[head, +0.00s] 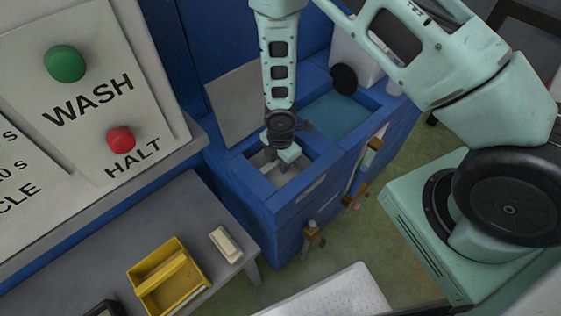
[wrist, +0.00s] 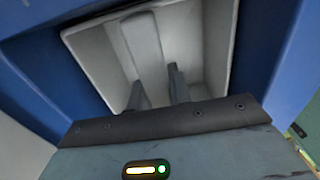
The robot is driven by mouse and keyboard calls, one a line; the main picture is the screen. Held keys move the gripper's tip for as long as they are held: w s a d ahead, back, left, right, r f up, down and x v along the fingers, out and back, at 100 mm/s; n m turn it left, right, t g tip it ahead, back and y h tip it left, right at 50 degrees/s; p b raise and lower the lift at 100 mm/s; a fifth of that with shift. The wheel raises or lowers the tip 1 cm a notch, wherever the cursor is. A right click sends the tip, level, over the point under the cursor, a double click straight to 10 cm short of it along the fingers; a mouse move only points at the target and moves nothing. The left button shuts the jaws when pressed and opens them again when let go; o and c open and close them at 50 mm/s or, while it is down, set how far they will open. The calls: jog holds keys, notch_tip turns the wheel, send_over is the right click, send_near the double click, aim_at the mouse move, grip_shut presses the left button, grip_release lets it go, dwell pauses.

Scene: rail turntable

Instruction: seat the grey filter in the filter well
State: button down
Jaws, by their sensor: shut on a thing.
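The grey filter (wrist: 143,45) is a pale open box with a grey bar across it, seen below my gripper in the wrist view. In the head view, part of it (head: 261,160) shows pale inside the filter well (head: 287,192), a square opening in the blue cabinet top. My gripper (head: 281,163) points down over this opening. In the wrist view its fingers (wrist: 156,92) are shut on the filter's bar. Blue walls (wrist: 258,50) surround the box in that view. My gripper hides its near side, and I cannot tell how deep it sits.
A grey panel (head: 230,103) stands tilted behind the well. A blue basin (head: 341,116) lies to its right. A bench at lower left carries a yellow box (head: 148,291) and a cream block (head: 225,244). A panel with green and red buttons stands at left.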

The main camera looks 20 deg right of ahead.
jog(key=c, duration=1.3)
grip_release()
jog(key=shift+f, duration=0.1)
jog(key=shift+f, duration=0.15)
notch_tip(320, 180, up, 16)
jog(key=s+a+r+m, duration=0.2)
jog(key=s+r+m, duration=0.2)
jog(key=s+r, duration=0.2)
jog(key=s+a+r+m, duration=0.2)
jog(key=s+r+m, duration=0.3)
jog(key=s+r, duration=0.1)
jog(key=s+a+r+m, duration=0.2)
jog(key=s+r+m, duration=0.3)
jog(key=s, duration=0.3)
jog(key=shift+a+r+y, duration=0.1)
jog(key=shift+r+y, duration=0.2)
jog(key=shift+r, duration=0.4)
